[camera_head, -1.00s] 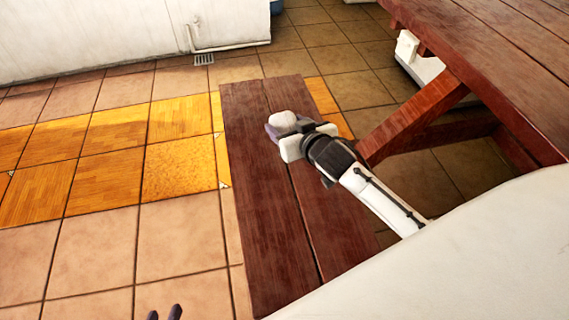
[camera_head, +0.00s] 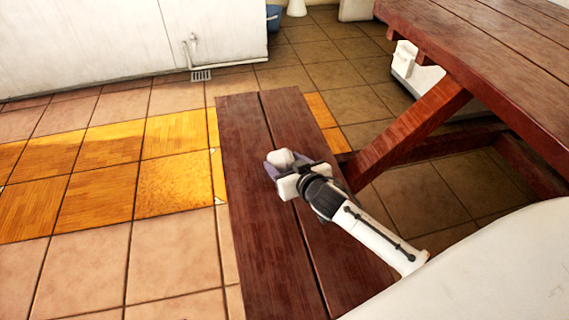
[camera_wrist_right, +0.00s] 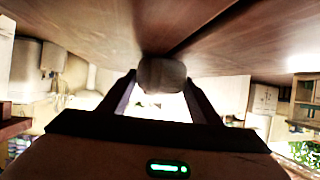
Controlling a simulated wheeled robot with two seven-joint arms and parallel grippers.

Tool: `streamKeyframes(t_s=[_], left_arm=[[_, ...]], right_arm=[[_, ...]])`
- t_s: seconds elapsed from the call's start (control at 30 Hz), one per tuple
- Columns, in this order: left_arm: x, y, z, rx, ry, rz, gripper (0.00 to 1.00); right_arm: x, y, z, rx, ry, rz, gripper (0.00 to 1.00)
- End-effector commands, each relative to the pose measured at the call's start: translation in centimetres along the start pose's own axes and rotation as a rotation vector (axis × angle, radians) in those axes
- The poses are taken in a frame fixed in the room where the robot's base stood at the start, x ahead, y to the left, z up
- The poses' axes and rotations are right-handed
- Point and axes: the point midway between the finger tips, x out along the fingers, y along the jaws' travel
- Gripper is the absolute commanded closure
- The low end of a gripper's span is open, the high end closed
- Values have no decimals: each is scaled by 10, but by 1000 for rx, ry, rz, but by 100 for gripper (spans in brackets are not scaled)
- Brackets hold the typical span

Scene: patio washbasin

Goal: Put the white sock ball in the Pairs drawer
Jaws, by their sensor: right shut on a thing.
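The white sock ball (camera_head: 282,158) is held between the fingers of my right gripper (camera_head: 280,166), over the dark red wooden bench in the head view. In the right wrist view the ball (camera_wrist_right: 162,75) looks greyish and sits between the two dark fingertips, close to a brown wooden surface. Whether it touches that wood I cannot tell. My left gripper is not in view. I cannot make out a drawer marked Pairs in either view.
The bench (camera_head: 262,240) runs below my right gripper. A red wooden table (camera_head: 490,60) with a slanted leg (camera_head: 410,130) stands to the right. A white unit (camera_head: 412,62) sits partly under it. Tiled floor (camera_head: 90,265) lies open to the left.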

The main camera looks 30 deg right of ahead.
Motion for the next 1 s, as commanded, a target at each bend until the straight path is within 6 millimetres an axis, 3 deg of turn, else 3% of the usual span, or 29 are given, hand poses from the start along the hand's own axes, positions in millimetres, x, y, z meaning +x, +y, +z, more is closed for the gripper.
streamKeyframes(t_s=[0.13, 0.17, 0.27, 0.63, 0.77, 1.0], left_arm=[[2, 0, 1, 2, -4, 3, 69], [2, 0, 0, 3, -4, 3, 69], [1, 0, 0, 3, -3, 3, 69], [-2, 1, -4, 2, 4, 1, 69], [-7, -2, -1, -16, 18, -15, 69], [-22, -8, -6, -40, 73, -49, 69]], right_arm=[[2, 0, 4, 1, 0, 0, 64], [2, 0, 3, 1, 0, 0, 39], [2, 0, 3, 1, 0, 0, 23], [-2, 0, -3, -1, 0, 0, 23], [-21, 0, -1, 2, -4, 0, 23], [-75, 0, -2, 2, -4, 0, 23]])
